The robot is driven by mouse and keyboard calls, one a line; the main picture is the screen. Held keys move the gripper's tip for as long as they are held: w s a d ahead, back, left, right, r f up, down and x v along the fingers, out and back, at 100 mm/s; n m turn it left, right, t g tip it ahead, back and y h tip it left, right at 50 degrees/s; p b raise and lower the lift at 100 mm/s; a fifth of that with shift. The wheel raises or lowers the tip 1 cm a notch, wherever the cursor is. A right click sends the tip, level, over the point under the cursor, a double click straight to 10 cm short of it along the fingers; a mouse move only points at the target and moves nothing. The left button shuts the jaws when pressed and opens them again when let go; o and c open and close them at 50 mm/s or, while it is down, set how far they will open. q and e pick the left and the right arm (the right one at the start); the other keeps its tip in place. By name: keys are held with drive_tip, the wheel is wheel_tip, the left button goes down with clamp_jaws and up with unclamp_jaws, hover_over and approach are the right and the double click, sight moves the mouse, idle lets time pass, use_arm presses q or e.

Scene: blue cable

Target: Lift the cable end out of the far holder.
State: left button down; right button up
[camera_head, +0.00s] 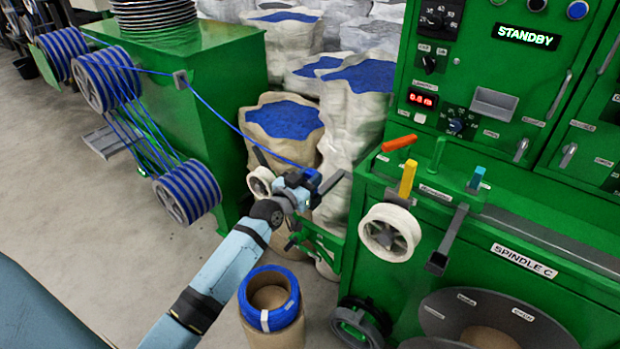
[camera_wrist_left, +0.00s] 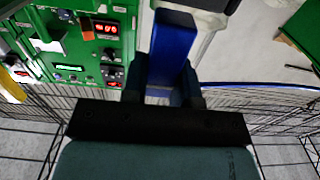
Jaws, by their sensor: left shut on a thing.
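The blue cable (camera_head: 225,115) runs from the striped spools at the left, through a small grey guide (camera_head: 180,79) on the green cabinet, and slopes down to my left gripper (camera_head: 311,179). My left gripper is shut on the cable's blue end piece, which shows as a dark blue block (camera_wrist_left: 172,45) between the fingers in the left wrist view. The cable (camera_wrist_left: 265,87) leads off to the right there. No holder can be made out clearly around the end piece; the gripper hides that spot. My right gripper is not in view.
A white roller (camera_head: 260,182) is just left of the gripper, and a green bracket (camera_head: 322,243) is below it. The green machine (camera_head: 385,285) with a white wheel (camera_head: 390,231) stands to the right. Sacks (camera_head: 283,130) stand behind. A blue coil (camera_head: 268,295) stands on the floor in front.

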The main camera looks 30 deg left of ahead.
use_arm(q)
drive_tip(key=shift+r+p, duration=1.6)
drive_tip(key=shift+r, duration=0.3)
